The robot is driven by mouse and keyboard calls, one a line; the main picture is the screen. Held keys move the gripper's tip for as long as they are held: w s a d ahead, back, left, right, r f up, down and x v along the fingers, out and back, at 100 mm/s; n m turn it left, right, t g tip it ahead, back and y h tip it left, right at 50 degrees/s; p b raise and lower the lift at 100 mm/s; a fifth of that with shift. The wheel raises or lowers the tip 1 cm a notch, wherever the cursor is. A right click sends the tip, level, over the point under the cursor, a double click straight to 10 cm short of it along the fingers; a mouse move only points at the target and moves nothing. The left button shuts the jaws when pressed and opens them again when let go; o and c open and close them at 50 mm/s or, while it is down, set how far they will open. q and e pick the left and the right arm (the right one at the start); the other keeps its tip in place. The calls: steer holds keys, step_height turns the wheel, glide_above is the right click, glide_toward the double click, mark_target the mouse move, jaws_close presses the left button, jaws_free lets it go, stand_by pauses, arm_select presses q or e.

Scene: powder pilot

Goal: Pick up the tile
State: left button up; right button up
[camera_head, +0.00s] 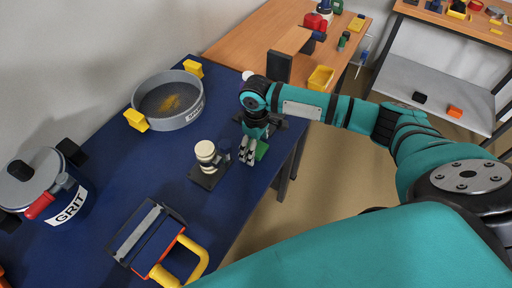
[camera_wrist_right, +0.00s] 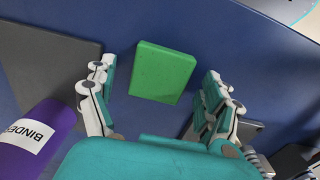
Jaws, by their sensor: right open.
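The tile is a flat green square; in the right wrist view the tile (camera_wrist_right: 162,72) lies on the blue table top between my right gripper's spread fingers. In the head view only a small part of the green tile (camera_head: 262,150) shows beside the fingers. My right gripper (camera_head: 248,156) points down at the table's right edge, open and empty. In the right wrist view its fingers (camera_wrist_right: 158,82) stand on either side of the tile with gaps to it. My left gripper is not in view.
A purple container (camera_wrist_right: 28,142) lettered "BINDE" is left of the fingers, near a dark grey plate (camera_wrist_right: 45,62). A cream stacked piece (camera_head: 206,151) stands on a dark base left of my gripper. A grey sieve (camera_head: 187,117) and a GRIT pot (camera_head: 62,203) are farther left.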

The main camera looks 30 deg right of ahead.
steer(key=shift+c, duration=0.7)
steer(key=c, duration=1.2)
steer(key=shift+r, duration=0.15)
steer(key=shift+r, duration=0.65)
step_height(320, 180, up, 2)
steer(key=shift+r+b, duration=0.1)
steer(key=shift+b, duration=0.25)
steer(key=s+a, duration=0.2)
steer(key=s, duration=0.2)
steer(key=s+a+r, duration=0.1)
steer(key=s+a, duration=0.2)
steer(key=s, duration=0.2)
steer(key=s+a+b, duration=0.1)
steer(key=s+a, duration=0.2)
steer(key=s, duration=0.2)
steer(key=shift+r, duration=0.15)
